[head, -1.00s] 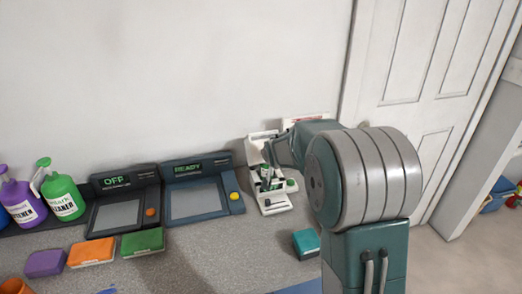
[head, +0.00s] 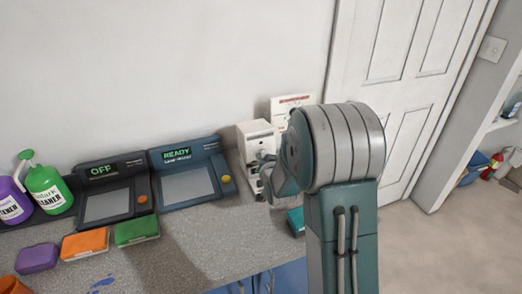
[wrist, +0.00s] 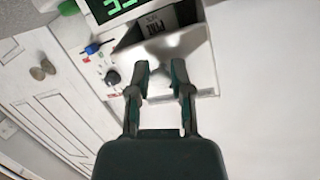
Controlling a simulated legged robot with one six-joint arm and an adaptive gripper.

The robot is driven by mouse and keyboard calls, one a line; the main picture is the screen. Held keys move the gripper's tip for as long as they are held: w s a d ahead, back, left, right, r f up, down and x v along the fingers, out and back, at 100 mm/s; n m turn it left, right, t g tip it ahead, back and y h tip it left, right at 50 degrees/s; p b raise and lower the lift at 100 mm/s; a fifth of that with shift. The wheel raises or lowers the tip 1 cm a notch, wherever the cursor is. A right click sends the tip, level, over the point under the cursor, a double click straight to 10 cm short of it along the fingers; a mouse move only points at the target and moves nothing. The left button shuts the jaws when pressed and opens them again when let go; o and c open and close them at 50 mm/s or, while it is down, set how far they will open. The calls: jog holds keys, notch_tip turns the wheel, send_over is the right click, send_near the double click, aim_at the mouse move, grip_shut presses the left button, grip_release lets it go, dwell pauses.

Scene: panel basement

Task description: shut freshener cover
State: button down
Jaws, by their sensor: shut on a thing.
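The white freshener (head: 253,133) stands at the right end of the counter in the head view, partly hidden behind my gripper (head: 266,173). Its upper part looks like a boxy white shape. In the wrist view, its white cover (wrist: 190,53) lies at my gripper (wrist: 159,67), whose two fingers are apart with a white part between their tips. A dark opening with a printed label shows behind the fingers. I cannot tell how far the cover is from closed.
The READY console (head: 190,175) and OFF console (head: 112,205) stand left of the freshener. Green (head: 137,230), orange (head: 85,244) and purple (head: 37,257) blocks lie in front. A teal block (head: 296,220) sits near my arm. A white door (head: 400,90) stands right.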

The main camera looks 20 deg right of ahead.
jog(key=c, duration=1.4)
grip_release()
jog(key=shift+s+d+f, duration=0.2)
jog(key=shift+s+f, duration=0.05)
jog(key=shift+f, duration=0.5)
jog(key=shift+c, duration=2.4)
grip_release()
jog(key=shift+d+r, duration=0.1)
jog(key=shift+d, duration=0.15)
jog(key=shift+a, duration=0.2)
jog(key=shift+s+a+r, duration=0.1)
jog(key=shift+s+a, duration=0.05)
jog(key=shift+s, duration=0.05)
jog(key=v, duration=1.1)
jog(key=shift+s, duration=0.2)
